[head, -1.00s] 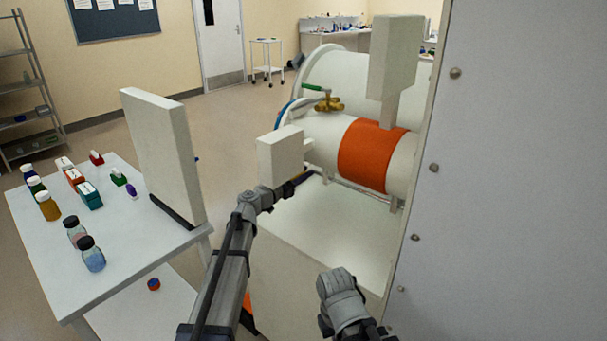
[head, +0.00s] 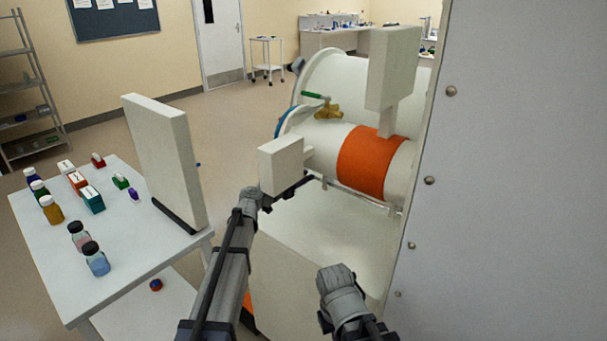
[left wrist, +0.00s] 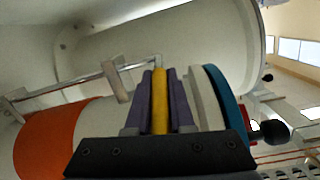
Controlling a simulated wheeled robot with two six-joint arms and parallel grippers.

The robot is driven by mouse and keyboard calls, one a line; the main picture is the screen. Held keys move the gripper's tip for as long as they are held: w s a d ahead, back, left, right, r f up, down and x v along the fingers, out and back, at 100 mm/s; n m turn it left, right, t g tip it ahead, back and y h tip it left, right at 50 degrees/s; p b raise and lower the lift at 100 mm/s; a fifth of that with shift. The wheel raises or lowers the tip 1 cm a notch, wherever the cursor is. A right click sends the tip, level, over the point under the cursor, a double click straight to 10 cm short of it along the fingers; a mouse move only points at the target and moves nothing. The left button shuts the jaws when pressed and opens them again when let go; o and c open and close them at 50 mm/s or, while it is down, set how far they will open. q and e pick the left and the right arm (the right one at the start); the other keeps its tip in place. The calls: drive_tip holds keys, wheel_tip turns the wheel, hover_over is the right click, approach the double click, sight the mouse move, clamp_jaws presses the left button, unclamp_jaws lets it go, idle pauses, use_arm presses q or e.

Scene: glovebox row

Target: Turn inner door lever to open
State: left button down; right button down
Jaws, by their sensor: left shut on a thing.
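In the left wrist view my left gripper (left wrist: 160,98) is shut on a yellow lever (left wrist: 160,88), which stands upright between its two purple-grey fingers. Beside it on the right is the round end of the white chamber, with a blue ring (left wrist: 222,100) and a black knob (left wrist: 275,132). In the head view my left gripper (head: 291,190) reaches in under the white chamber (head: 323,143); its fingertips and the lever are hidden there. The chamber has an orange band (head: 372,162). My right gripper is not in view.
A white box (head: 281,165) and a taller one (head: 393,68) stand out from the chamber. A large grey panel (head: 510,200) blocks the right. A table (head: 135,245) with bottles and an upright white panel (head: 165,160) stands left.

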use_arm(q)
drive_tip(key=c, duration=0.8)
unclamp_jaws()
drive_tip(key=shift+s, duration=0.1)
drive_tip(key=shift+t+h, duration=0.4)
drive_tip(key=shift+h, duration=0.3)
drive_tip(key=shift+r+b+v, duration=0.2)
drive_tip(key=shift+b+v, duration=1.05)
drive_tip(key=shift+v, duration=2.35)
